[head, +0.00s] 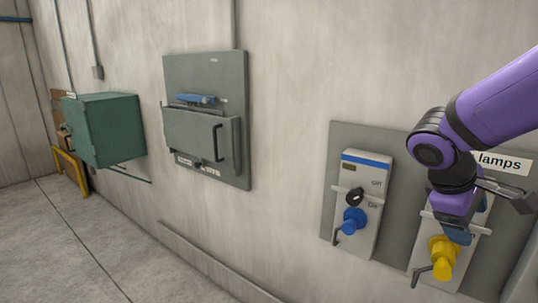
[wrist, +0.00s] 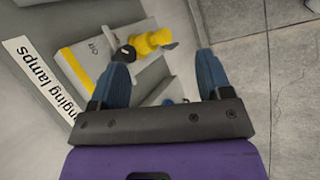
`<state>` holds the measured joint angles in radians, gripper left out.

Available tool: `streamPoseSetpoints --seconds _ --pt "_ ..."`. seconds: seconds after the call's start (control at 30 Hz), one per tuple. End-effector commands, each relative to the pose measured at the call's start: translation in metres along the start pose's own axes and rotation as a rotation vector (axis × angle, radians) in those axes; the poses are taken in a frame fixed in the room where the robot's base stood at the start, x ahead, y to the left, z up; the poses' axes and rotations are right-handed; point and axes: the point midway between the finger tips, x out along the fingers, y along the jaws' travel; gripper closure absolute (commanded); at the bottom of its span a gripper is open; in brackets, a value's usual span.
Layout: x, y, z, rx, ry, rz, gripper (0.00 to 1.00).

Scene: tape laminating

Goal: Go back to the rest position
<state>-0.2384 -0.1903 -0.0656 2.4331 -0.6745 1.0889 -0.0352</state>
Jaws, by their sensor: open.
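My gripper (head: 458,236) is at the right of the head view, on my purple arm, in front of the right-hand switch box. In the wrist view its two blue fingers (wrist: 163,62) are spread apart with nothing held between them. The yellow knob (head: 442,257) is on the lower part of that box, just below the gripper in the head view. In the wrist view the yellow knob (wrist: 151,41) shows beyond the fingertips, apart from them. My arm and gripper hide much of the box in the head view.
A grey wall panel (head: 402,150) carries a blue-knob switch (head: 354,220) and a lamps label (head: 503,163). Further left are a grey wall box (head: 195,137) and a green cabinet (head: 113,130). The floor (head: 75,245) at left is open.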

Motion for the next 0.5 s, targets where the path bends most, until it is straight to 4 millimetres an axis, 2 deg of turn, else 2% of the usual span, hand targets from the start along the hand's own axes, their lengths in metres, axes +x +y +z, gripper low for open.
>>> streamPoseSetpoints --seconds 0.03,0.2,0.5 --pt "-0.006 -0.003 0.011 0.059 0.039 -0.034 0.28" --pt "-0.027 -0.017 0.036 0.246 0.176 -0.154 0.28" --pt "-0.067 -0.042 0.07 0.549 0.432 -0.34 0.28"
